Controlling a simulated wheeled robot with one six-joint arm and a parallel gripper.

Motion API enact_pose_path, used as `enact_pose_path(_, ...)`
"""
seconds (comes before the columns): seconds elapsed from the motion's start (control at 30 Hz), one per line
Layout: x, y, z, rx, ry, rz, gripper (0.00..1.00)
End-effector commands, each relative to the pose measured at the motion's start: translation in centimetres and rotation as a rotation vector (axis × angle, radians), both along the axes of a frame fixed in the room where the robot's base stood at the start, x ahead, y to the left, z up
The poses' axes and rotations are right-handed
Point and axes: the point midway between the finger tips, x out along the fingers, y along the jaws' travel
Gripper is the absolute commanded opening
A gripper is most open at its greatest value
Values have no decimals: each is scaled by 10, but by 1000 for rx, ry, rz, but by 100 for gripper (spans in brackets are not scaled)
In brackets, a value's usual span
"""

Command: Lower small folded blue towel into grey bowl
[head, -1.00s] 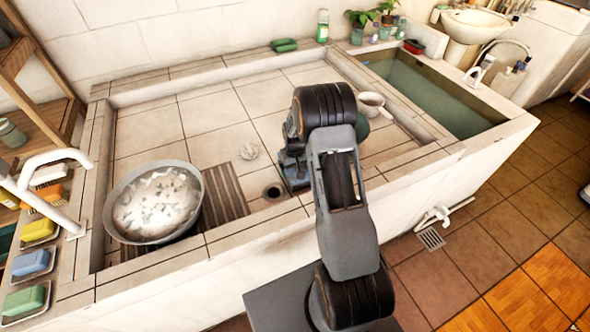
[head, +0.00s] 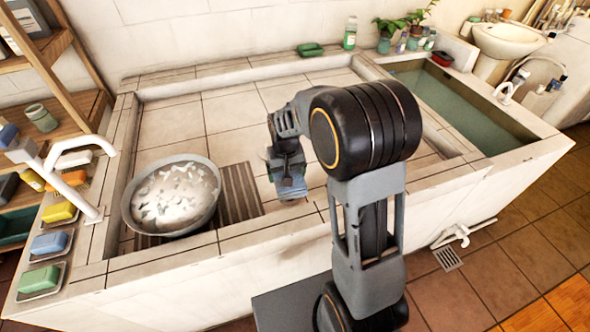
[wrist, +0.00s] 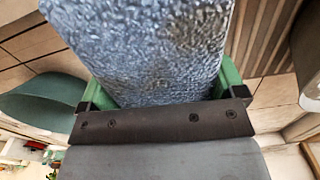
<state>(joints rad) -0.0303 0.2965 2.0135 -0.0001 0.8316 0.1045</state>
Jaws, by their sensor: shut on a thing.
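The folded blue towel (head: 291,188) hangs in my gripper (head: 287,165) in the head view, above the basin floor and to the right of the slatted board. In the wrist view the blue towel (wrist: 155,45) fills the middle, between the green fingers of my gripper (wrist: 155,88), which is shut on it. The grey bowl (head: 150,229) stands at the left of the basin, partly over the slatted board, with whitish foamy water inside. The towel is to the right of the bowl, apart from it. A grey edge at the right of the wrist view may be the bowl; I cannot tell.
The slatted board (head: 240,190) lies between bowl and towel. A white tap (head: 78,165) and soap dishes, including a yellow soap (head: 60,212), line the left ledge. A water-filled trough (head: 460,100) is at the right. The tiled floor (head: 235,110) behind the bowl is clear.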

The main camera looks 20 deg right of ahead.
Motion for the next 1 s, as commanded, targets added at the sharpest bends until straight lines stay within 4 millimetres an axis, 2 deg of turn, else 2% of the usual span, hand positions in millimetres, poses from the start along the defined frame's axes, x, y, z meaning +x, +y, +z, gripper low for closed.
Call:
enact_pose_path(0.27,4,38,24,0,-1,6,64)
enact_pose_path(0.7,25,122,58,0,0,6,64)
enact_pose_path(1.0,40,182,64,0,1,4,64)
